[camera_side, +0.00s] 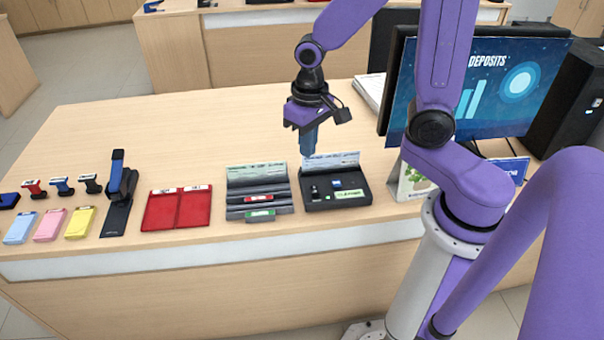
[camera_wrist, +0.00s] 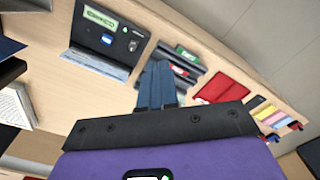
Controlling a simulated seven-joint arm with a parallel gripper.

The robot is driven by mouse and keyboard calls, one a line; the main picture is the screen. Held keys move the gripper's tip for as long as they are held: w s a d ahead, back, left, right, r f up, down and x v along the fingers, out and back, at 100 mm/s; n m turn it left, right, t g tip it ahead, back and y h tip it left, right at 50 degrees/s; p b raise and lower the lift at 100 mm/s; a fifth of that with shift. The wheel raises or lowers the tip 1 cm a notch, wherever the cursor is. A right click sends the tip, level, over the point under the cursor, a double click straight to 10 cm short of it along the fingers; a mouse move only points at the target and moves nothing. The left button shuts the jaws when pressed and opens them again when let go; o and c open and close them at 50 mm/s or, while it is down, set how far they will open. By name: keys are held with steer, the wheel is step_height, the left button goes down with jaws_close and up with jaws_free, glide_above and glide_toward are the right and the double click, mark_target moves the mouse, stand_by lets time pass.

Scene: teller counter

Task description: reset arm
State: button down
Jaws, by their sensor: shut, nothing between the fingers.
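My gripper (camera_side: 308,141) is shut and empty, pointing down above the counter (camera_side: 130,130), just behind the black box with small items in it (camera_side: 355,197). In the wrist view its blue fingers (camera_wrist: 158,82) are together, with nothing between them. The wrist view also shows the black box (camera_wrist: 118,35) at the upper left and the grey tiered holder (camera_wrist: 183,58) beyond the fingertips. The gripper appears clear of these things.
The grey holder (camera_side: 242,182), red folder (camera_side: 178,207), black-and-blue stapler-like tool (camera_side: 118,200), several stamps and colored pads (camera_side: 48,224) line the front edge. A monitor (camera_side: 480,85) and a standing card (camera_side: 412,182) are on the right. The back left of the counter is bare.

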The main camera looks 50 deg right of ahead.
steer(key=s+r+n, duration=0.2)
steer(key=s+n, duration=0.4)
steer(key=s, duration=0.2)
steer(key=s+r+n, duration=0.3)
steer(key=s+n, duration=0.4)
steer(key=s, duration=0.2)
steer(key=shift+a+n, duration=0.3)
steer(key=shift+a, duration=0.15)
